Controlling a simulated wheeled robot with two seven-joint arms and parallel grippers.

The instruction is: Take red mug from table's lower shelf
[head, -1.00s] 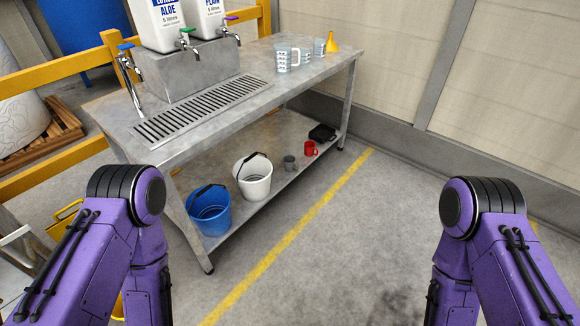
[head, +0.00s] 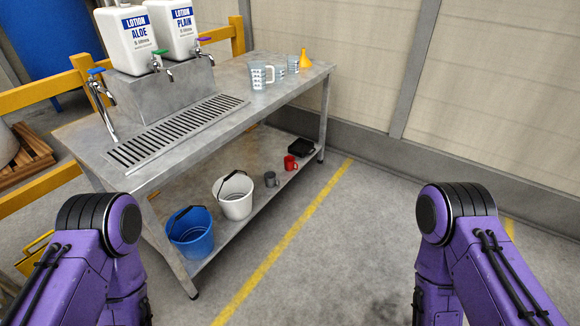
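The red mug (head: 291,163) stands on the lower shelf (head: 262,153) of the steel table (head: 237,81), towards the shelf's far right end. A grey mug (head: 271,179) stands to its left, and a black tray-like item (head: 303,150) lies to its right. The front side of the red mug is in plain view. My two purple arms come in at the lower left and lower right, well short of the shelf. Neither gripper shows in the head view, so their state is hidden.
A white bucket (head: 236,199) and a blue bucket (head: 190,236) stand on the lower shelf, left of the mugs. Lotion containers, jugs and an orange funnel (head: 305,60) stand on top. The floor (head: 330,250) in front is clear, crossed by a yellow line (head: 283,243).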

